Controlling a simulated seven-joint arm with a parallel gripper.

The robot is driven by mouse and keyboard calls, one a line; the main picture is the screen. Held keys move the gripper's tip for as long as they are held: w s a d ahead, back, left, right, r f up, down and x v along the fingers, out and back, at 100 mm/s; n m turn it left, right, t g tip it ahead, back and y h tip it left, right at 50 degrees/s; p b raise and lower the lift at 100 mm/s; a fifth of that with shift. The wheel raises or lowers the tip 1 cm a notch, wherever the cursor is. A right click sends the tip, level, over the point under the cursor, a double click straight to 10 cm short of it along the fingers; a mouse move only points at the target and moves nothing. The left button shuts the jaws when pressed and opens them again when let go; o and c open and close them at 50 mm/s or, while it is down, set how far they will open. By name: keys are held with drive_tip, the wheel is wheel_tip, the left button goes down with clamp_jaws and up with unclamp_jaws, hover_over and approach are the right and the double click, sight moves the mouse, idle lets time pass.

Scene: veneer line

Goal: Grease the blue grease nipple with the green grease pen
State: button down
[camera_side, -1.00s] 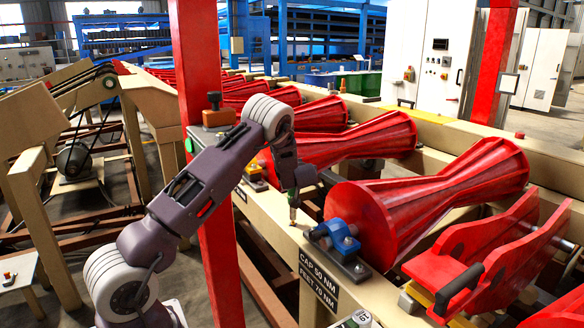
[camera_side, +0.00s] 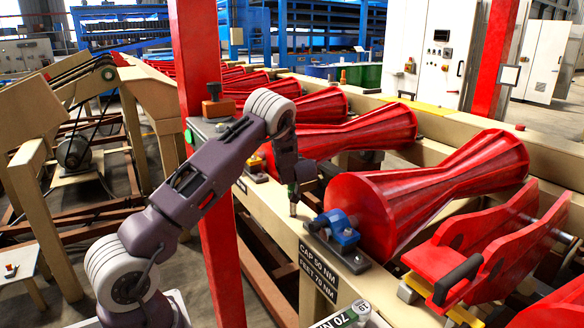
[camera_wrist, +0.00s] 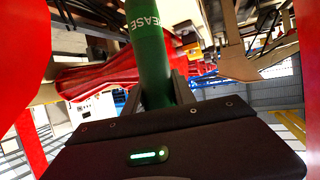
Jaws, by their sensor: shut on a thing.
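My gripper (camera_side: 292,188) hangs over the beige beam, to the left of the blue bearing part (camera_side: 336,228) at the near end of a large red roller. In the wrist view its jaws are shut on the green grease pen (camera_wrist: 148,45), which carries white lettering. In the side view the pen is small and mostly hidden by the gripper, and its thin tip points down near the beam. The pen tip appears apart from the blue part. The blue grease nipple is too small to tell from the blue part around it.
The red roller (camera_side: 425,190) stands close to the right of the blue part. A red post (camera_side: 212,200) rises left of my gripper, in front of the beam. Red brackets (camera_side: 480,245) are at the right. A black torque label (camera_side: 318,272) is on the beam's front face.

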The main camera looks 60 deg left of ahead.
drive_tip(key=shift+f, duration=0.65)
drive_tip(key=shift+r, duration=0.45)
idle(0.6)
drive_tip(key=shift+r, duration=2.5)
